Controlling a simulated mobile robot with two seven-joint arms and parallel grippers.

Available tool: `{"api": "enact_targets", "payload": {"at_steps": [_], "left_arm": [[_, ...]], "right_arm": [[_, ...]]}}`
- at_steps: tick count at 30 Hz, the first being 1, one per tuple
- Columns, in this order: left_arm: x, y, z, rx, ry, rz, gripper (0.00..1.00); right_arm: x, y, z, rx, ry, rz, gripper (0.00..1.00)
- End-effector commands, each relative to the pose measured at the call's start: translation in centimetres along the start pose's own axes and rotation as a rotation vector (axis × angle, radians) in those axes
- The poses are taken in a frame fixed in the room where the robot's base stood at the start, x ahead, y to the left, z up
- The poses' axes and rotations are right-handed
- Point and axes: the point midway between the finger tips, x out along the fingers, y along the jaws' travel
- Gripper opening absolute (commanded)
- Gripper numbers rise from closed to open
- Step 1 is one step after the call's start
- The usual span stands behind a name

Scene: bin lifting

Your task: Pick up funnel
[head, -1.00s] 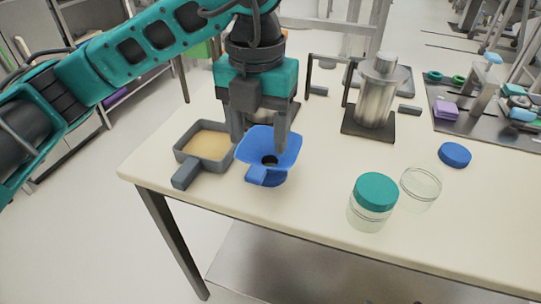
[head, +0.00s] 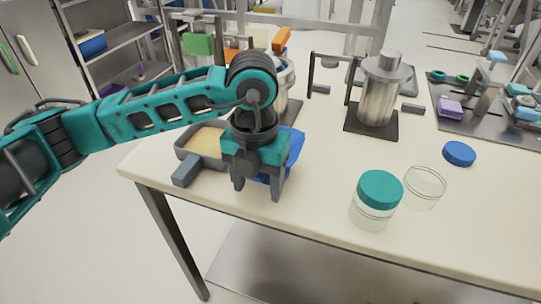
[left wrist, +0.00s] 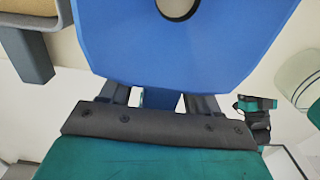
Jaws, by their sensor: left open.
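The blue funnel (head: 295,148) stands on the table, mostly hidden behind my left gripper in the head view. My left gripper (head: 257,190) is open at the funnel's near side, fingers pointing down. In the left wrist view the funnel (left wrist: 200,55) fills the upper middle, with its round hole at the top edge. The funnel's blue tab (left wrist: 160,98) shows between the two fingers of the gripper. I cannot tell whether the fingers touch it.
A grey pan of tan powder (head: 187,171) sits just left of the funnel. A teal-lidded jar (head: 376,200), a clear empty jar (head: 425,188) and a blue lid (head: 459,153) are to the right. A metal canister (head: 378,92) stands behind. The front table edge is near.

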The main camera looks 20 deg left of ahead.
Motion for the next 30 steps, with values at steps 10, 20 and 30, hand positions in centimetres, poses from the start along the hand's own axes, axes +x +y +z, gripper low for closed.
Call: {"api": "enact_targets", "payload": {"at_steps": [10, 20, 30], "left_arm": [[-0.06, 0.01, 0.02, -0.001, 0.0, 0.0, 0.43], [-0.08, -0.01, 0.02, -0.001, 0.0, 0.0, 0.11], [-0.29, -0.02, 0.05, -0.001, -0.001, -0.001, 0.06]], "right_arm": [[0.0, -0.1, -0.14, 0.003, 0.002, -0.001, 0.96], [0.0, -0.11, -0.17, 0.003, 0.003, -0.001, 0.96], [-0.01, -0.08, -0.2, 0.003, 0.003, 0.0, 0.96]]}}
